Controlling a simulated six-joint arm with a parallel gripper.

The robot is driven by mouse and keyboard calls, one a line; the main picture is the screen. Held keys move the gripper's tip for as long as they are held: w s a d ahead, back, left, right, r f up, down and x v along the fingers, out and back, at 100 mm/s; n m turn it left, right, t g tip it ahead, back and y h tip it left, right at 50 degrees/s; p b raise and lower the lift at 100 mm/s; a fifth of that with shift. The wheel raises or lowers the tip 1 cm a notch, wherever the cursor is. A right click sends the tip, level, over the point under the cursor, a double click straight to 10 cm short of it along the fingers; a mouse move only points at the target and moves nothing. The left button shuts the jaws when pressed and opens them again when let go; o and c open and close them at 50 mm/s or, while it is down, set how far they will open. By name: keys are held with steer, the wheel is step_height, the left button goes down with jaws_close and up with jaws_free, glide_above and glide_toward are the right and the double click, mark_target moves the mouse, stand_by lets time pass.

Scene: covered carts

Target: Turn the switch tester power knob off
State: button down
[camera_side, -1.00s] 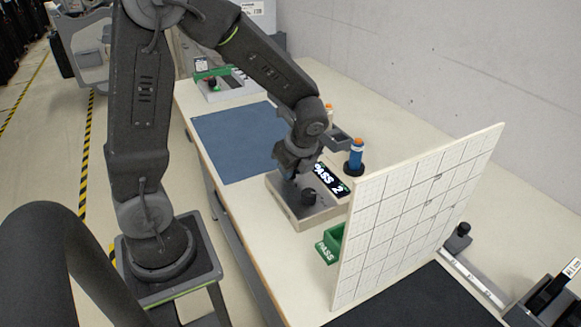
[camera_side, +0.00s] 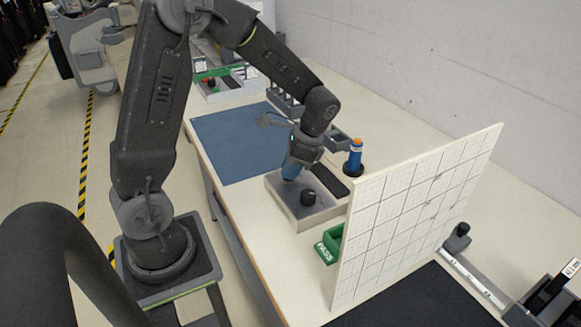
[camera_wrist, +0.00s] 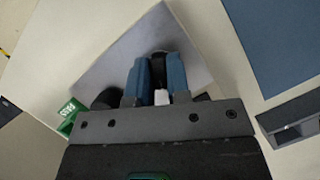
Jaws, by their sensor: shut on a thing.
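The switch tester (camera_side: 287,212) is a low light-grey box on the bench, and its grey top shows in the wrist view (camera_wrist: 115,62). Its display (camera_side: 333,180) is dark, with no text visible. A larger black round knob (camera_side: 308,197) stands on the tester's front part, clear of my fingers; it is left of them in the wrist view (camera_wrist: 106,98). My gripper (camera_side: 291,172) points down at the tester's back left. In the wrist view its blue fingers (camera_wrist: 156,80) are shut on a small black power knob (camera_wrist: 159,64), mostly hidden between them.
A blue-and-orange cylinder (camera_side: 355,156) stands in a black holder behind the tester. A green PASS bin (camera_side: 330,244) sits to the right, beside an upright white gridded panel (camera_side: 415,215). A blue mat (camera_side: 238,142) lies left of the tester. Grey trays (camera_side: 285,103) stand farther back.

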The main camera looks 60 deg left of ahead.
steer(key=n+h, duration=0.1)
steer(key=n, duration=0.1)
steer(key=n+h, duration=0.1)
steer(key=n, duration=0.2)
steer(key=shift+a+f+g, duration=0.1)
steer(key=shift+f+g, duration=0.05)
steer(key=shift+g, duration=0.25)
steer(key=shift+s+n, duration=0.1)
steer(key=shift+n, duration=0.3)
steer(key=c, duration=1.1)
jaws_free()
steer(key=v, duration=1.4)
steer(key=s+d+t, duration=0.3)
steer(key=s, duration=0.2)
steer(key=s+d+r+t, duration=0.1)
steer(key=s+d+t, duration=0.2)
steer(key=s, duration=0.3)
steer(key=s+d+r+t, duration=0.1)
steer(key=s+d+t, duration=0.3)
steer(key=s+d, duration=0.1)
steer(key=shift+s+r, duration=0.15)
steer(key=shift+s, duration=0.25)
